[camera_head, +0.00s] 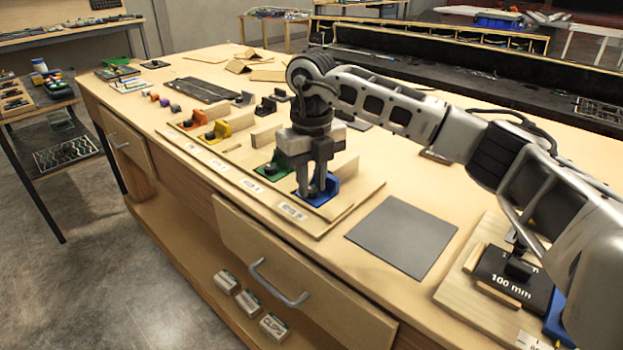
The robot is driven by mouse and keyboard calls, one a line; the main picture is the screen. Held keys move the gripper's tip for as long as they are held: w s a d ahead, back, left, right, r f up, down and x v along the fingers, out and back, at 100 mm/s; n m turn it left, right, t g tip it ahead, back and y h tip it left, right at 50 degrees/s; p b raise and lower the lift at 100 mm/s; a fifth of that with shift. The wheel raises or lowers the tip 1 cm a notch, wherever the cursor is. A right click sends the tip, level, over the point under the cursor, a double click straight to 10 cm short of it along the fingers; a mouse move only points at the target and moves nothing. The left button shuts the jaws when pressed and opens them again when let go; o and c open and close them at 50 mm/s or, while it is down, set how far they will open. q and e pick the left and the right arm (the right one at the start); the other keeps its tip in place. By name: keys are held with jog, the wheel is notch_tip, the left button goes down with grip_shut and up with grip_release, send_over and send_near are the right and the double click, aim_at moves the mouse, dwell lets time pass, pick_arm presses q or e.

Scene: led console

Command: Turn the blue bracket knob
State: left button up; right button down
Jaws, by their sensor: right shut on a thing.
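The blue bracket (321,195) sits at the near right end of a row of coloured brackets on a wooden board (268,201). My right gripper (311,188) points down over the blue bracket, its fingers shut around the bracket's dark knob, which they mostly hide. Farther left along the row stand a green bracket (279,167), a yellow bracket (217,130) and a red bracket (192,121). My left gripper is not in view.
A dark grey mat (403,236) lies on the bench right of the board. A wooden fixture with a black block marked 100 mm (511,279) stands at the right edge, partly behind my right arm. Closed drawers (290,275) line the bench front.

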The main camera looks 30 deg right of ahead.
aim_at(313, 190)
jog(key=shift+w+d+r, duration=0.1)
jog(key=shift+w+r, duration=0.05)
jog(key=shift+r, duration=0.15)
jog(key=c, duration=1.5)
grip_release()
jog(key=shift+f, duration=0.1)
notch_tip(313, 190, up, 16)
jog(key=shift+s+p, duration=0.2)
jog(key=shift+p, duration=0.15)
